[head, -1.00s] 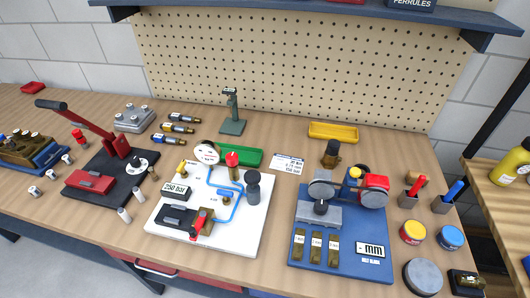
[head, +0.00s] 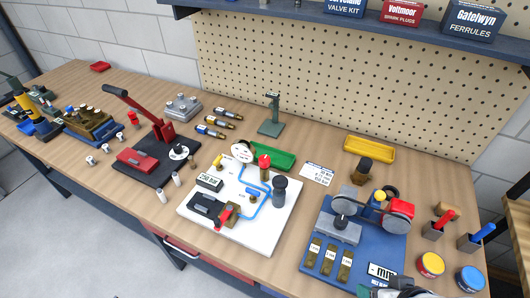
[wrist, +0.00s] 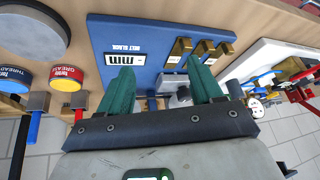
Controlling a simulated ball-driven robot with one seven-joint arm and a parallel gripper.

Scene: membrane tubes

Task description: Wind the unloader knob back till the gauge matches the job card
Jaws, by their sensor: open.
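A white board (head: 262,242) carries a round white gauge (head: 242,151), blue tubing and valves. A red-topped knob (head: 264,161) stands upright on it, just right of the gauge; I cannot be sure it is the unloader knob. The job card (head: 317,174) lies flat behind the board; its print and the gauge needle are too small to read. My gripper (wrist: 160,66) is open and empty, its green fingers apart above the blue belt-gauge base (wrist: 150,32). The gauge also shows at the right of the wrist view (wrist: 256,107). In the head view my gripper shows only partly, at bottom right.
The blue base (head: 345,250) with rollers and brass blocks stands right of the white board. A red-levered pump (head: 150,150) stands to its left. A green tray (head: 272,158) and a dark green stand (head: 271,118) are behind. Red and blue tins (head: 431,265) sit at right.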

